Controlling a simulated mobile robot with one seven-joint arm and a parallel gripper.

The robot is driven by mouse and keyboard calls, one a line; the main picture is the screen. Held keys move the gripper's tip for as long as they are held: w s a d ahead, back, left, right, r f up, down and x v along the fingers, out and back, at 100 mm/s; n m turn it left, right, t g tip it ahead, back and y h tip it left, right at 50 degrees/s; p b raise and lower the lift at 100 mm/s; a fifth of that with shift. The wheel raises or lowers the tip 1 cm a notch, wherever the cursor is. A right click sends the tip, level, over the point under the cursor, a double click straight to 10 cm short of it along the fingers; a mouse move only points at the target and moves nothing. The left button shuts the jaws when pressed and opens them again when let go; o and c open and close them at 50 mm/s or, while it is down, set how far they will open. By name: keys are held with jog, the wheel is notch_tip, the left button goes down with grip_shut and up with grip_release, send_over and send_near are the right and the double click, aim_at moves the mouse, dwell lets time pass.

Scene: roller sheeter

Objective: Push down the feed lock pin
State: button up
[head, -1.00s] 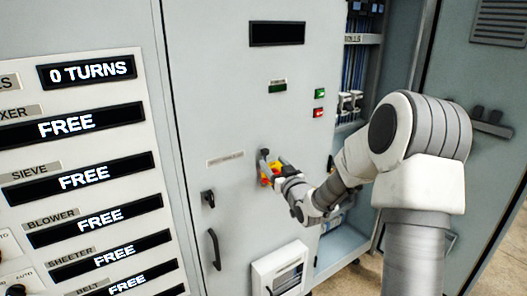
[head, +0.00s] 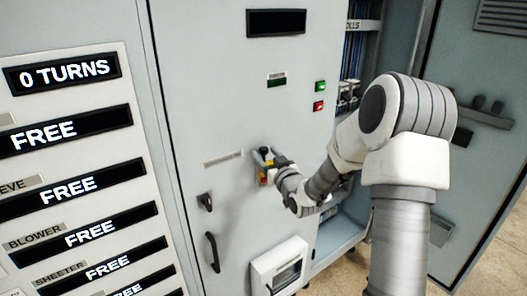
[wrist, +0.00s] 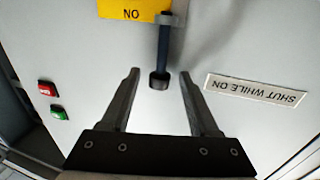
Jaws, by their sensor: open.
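A dark pin (wrist: 162,50) with a short round end hangs from a grey bracket beside a yellow plate (wrist: 133,9) marked "NO" in the wrist view. No label naming it the feed lock pin is readable. My gripper (wrist: 158,75) is open, its two fingers on either side of the pin's end, with gaps on both sides.
A label reading "SHUT WHILE ON" (wrist: 256,90) is upside down beside the right finger. Green (head: 320,86) and red (head: 318,105) buttons sit on the door's right. A black handle (head: 213,252) projects at lower left. An open cabinet bay is at right.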

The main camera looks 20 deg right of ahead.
dwell(0.3)
grip_shut()
dwell(1.3)
